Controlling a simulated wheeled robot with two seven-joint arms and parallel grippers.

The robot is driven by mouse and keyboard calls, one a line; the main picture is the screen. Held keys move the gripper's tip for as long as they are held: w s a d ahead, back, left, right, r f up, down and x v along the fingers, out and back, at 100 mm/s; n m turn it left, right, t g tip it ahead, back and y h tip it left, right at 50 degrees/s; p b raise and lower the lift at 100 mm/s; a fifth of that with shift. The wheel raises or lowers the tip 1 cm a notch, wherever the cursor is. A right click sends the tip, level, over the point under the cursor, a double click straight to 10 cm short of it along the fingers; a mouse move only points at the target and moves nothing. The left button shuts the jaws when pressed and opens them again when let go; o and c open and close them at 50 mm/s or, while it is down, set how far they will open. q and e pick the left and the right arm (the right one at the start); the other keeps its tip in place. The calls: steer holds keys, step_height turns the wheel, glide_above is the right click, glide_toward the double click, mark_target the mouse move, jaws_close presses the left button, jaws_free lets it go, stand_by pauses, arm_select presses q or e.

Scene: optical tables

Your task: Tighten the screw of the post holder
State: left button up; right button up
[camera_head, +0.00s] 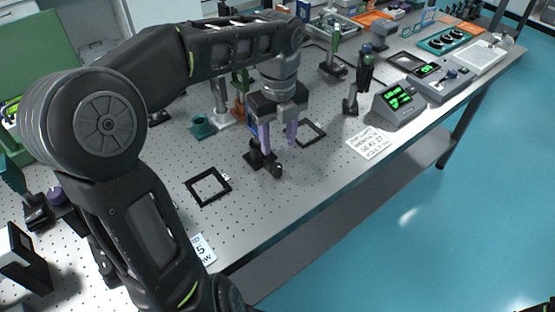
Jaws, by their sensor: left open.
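My left gripper (278,146) points down over the table with its two purple-grey fingers apart. A black post holder (257,158) on a dark base stands below and beside the left finger, which partly hides it. A small dark knob-like part (277,170) shows at the front right of that base; I cannot tell if it is the screw. No object shows between the fingers, and I cannot tell whether a finger touches the holder. My right gripper is not in view.
The perforated optical table (255,205) has free room near its front edge. Black square frames lie left (208,187) and right (308,132) of the holder. Another black post (351,98), a display box (398,103) and a paper note (370,142) stand or lie to the right.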

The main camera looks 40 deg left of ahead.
mark_target(277, 166)
arm_select(q)
steer(key=shift+s+a+f, duration=0.1)
steer(key=shift+a+f, duration=0.1)
steer(key=shift+f, duration=0.15)
step_height(277, 166, down, 7)
steer(key=shift+f, duration=0.1)
steer(key=shift+c, duration=0.6)
jaws_close()
